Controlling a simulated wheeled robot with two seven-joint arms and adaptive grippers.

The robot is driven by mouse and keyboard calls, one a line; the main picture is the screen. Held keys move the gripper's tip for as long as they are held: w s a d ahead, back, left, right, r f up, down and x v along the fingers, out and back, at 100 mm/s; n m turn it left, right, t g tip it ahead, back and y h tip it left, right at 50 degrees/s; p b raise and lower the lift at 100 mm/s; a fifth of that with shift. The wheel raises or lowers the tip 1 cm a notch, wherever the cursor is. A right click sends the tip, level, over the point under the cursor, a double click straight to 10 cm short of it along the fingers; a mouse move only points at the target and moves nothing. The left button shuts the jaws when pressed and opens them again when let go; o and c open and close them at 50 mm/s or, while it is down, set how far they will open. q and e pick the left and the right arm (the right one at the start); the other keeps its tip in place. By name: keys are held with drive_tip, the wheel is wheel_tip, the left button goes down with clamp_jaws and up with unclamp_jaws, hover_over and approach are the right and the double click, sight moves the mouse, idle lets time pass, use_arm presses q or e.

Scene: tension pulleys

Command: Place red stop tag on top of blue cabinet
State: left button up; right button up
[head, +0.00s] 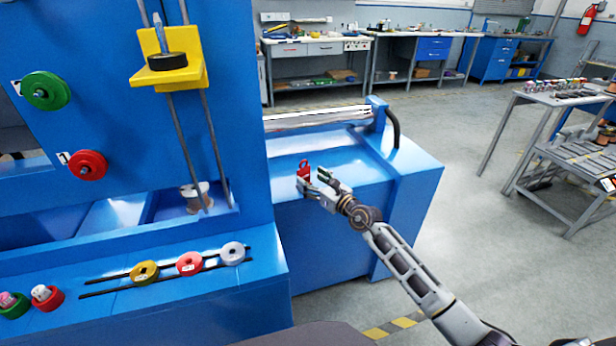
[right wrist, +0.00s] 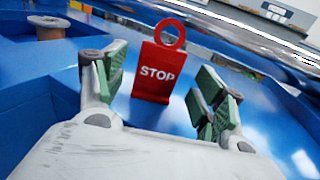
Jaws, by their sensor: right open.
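The red stop tag (head: 304,169) stands upright on the top of the blue cabinet (head: 408,170), near its front left part. In the right wrist view the tag (right wrist: 158,72) shows its white STOP lettering and the ring at its top. My right gripper (head: 316,181) is at the tag, on its near side. Its green-padded fingers (right wrist: 158,100) are spread apart, with the tag between and just beyond them, and no finger visibly grips it. The tag's base seems to rest on the blue surface. My left gripper is not in view.
The tall blue machine with a yellow bracket (head: 170,70) and green and red knobs (head: 87,165) stands just left of the cabinet. A metal roller (head: 318,118) lies along the cabinet's back. Much of the cabinet top is bare. A grey cart (head: 570,150) stands at the right.

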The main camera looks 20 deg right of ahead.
use_arm(q)
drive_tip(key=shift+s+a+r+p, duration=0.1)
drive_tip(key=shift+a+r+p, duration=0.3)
drive_tip(key=shift+p, duration=0.15)
use_arm(e)
drive_tip(key=v, duration=0.7)
drive_tip(key=shift+s, duration=0.3)
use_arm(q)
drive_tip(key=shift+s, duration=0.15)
use_arm(e)
drive_tip(key=shift+d, duration=0.1)
